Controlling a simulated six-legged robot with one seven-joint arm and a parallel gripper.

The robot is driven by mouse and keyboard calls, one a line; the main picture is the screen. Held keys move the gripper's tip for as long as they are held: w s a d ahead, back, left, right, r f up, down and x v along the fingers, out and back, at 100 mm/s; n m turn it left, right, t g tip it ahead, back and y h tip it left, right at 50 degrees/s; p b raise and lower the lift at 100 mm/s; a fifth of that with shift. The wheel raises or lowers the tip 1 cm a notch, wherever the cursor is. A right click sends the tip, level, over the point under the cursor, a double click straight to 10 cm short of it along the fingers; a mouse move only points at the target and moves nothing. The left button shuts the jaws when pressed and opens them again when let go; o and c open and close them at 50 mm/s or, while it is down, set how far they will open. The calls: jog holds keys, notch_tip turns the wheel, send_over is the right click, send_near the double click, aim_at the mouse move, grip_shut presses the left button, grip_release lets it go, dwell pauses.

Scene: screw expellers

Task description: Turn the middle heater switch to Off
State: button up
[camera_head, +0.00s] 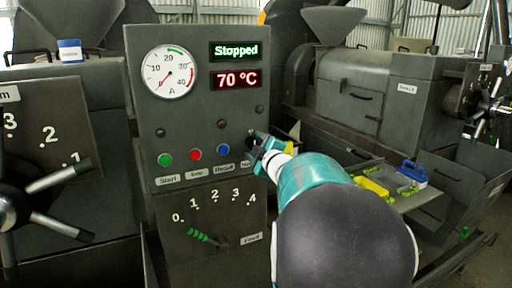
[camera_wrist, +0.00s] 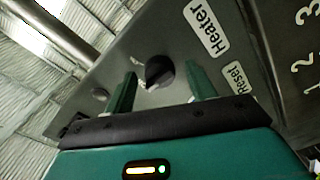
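The middle panel (camera_head: 190,115) has a heater switch, a dark round knob (camera_wrist: 158,71) seen in the wrist view beside the label "Heater" (camera_wrist: 207,28). My gripper (camera_wrist: 160,72) is open, with one green finger on each side of the knob. I cannot tell whether the fingers touch it. In the head view my gripper (camera_head: 261,147) is at the right edge of the panel and mostly hides the knob. The knob's pointer setting is not readable. The panel's displays read "Stopped" (camera_head: 235,51) and "70 °C" (camera_head: 237,80).
A green button (camera_head: 165,160), a red button (camera_head: 195,154) and a blue button (camera_head: 222,149) sit left of my gripper. A green-handled lever (camera_head: 203,237) is below. A spoked handwheel (camera_head: 30,210) is at left. Another machine (camera_head: 350,85) stands at right.

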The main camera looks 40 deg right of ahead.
jog(key=shift+s, duration=0.1)
jog(key=v, duration=1.3)
jog(key=shift+s+a, duration=0.15)
jog(key=shift+s, duration=0.1)
jog(key=shift+r, duration=0.1)
jog(key=a+f+m+g, duration=0.3)
jog(key=a+m, duration=0.1)
jog(key=a, duration=0.4)
jog(key=a+f+m+g, duration=0.3)
jog(key=a+m, duration=0.1)
jog(key=a, duration=0.4)
jog(key=s+a+f+g+y, duration=0.2)
jog(key=s+a, duration=0.3)
jog(key=a, duration=0.3)
jog(key=s+a+f+m+g+y, duration=0.1)
jog(key=s+a+f+g+y, duration=0.2)
jog(key=s+a+f, duration=0.2)
jog(key=s+a, duration=0.1)
jog(key=a, duration=0.2)
jog(key=shift+s+a+f+g, duration=0.2)
jog(key=shift+a+f+g, duration=0.05)
jog(key=shift+g, duration=0.15)
